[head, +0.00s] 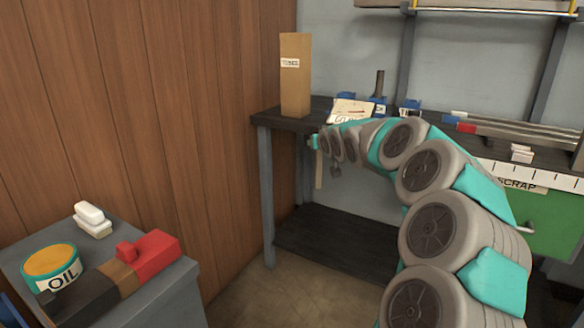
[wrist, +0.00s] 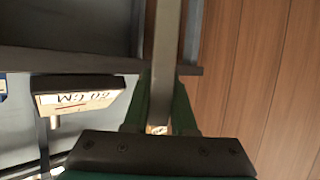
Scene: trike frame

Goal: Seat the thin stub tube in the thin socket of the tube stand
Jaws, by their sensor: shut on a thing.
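My gripper (wrist: 158,112) is shut on a slim grey-brown tube (wrist: 167,50), which runs straight up from between the green fingers in the wrist view. In the head view my gripper (head: 315,142) is small and partly hidden by my arm, in front of the bench's left end. A thin tan length (head: 319,171) hangs below it, seemingly the held tube. On the bench, small blue blocks (head: 378,104) stand behind my arm, with a dark upright tube (head: 380,82) at one of them. They may be the tube stand; I cannot make out its thin socket.
A tall tan box (head: 295,75) labelled for tubes stands at the bench's left end. A paper-topped board (head: 350,111) lies beside it. Long bars (head: 515,130) lie to the right, above a green scrap bin (head: 550,225). A side cabinet holds an oil tin (head: 52,266).

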